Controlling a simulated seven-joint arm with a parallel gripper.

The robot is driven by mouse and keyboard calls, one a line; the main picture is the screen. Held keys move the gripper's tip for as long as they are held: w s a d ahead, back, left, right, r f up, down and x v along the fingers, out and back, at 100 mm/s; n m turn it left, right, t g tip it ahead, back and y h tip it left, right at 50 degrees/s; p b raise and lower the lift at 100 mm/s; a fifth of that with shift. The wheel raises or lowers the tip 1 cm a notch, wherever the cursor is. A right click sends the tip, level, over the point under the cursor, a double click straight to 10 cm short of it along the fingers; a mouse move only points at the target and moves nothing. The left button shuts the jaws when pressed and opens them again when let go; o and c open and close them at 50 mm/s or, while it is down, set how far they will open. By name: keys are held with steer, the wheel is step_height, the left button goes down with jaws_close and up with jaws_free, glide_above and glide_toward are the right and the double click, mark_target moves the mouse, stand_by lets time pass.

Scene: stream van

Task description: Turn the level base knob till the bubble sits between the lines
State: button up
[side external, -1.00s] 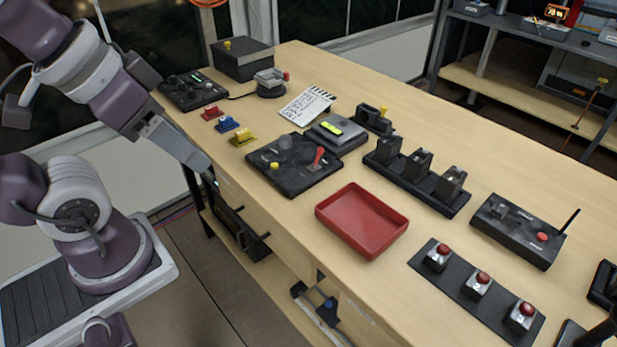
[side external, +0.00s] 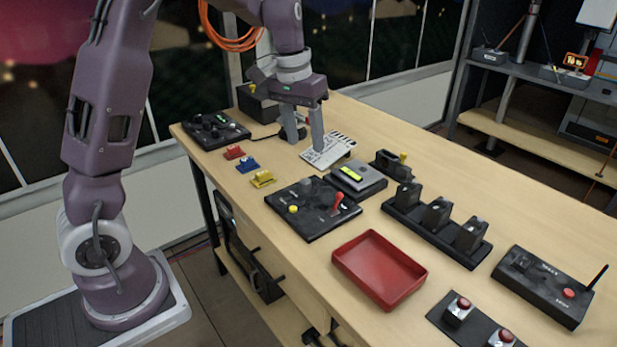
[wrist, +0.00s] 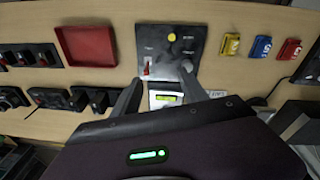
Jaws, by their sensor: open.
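The level base (side external: 372,190) is a low grey and black box with a bright yellow-green vial (side external: 350,173) on top. My gripper (side external: 304,143) is open and empty, pointing down over the far part of the bench, behind and left of the level base. In the wrist view its two fingers (wrist: 163,79) reach up on either side of the level base.
A clapperboard (side external: 328,152) lies by my fingers. A black panel (side external: 312,225) with a red lever stands in front of the level base. Black blocks on a rail (side external: 425,237) and a red tray (side external: 345,266) lie to the right. Yellow, blue and red pieces sit left.

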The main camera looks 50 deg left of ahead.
steer(key=g+y, duration=0.1)
glide_above(305, 181)
steer(key=f, duration=0.9)
steer(key=shift+d+f, duration=0.1)
steer(key=shift+d, duration=0.25)
steer(key=shift+g, duration=0.3)
steer(key=f, duration=0.7)
steer(key=shift+a+f, duration=0.2)
steer(key=shift+a, duration=0.05)
steer(key=shift+c, duration=0.4)
jaws_close()
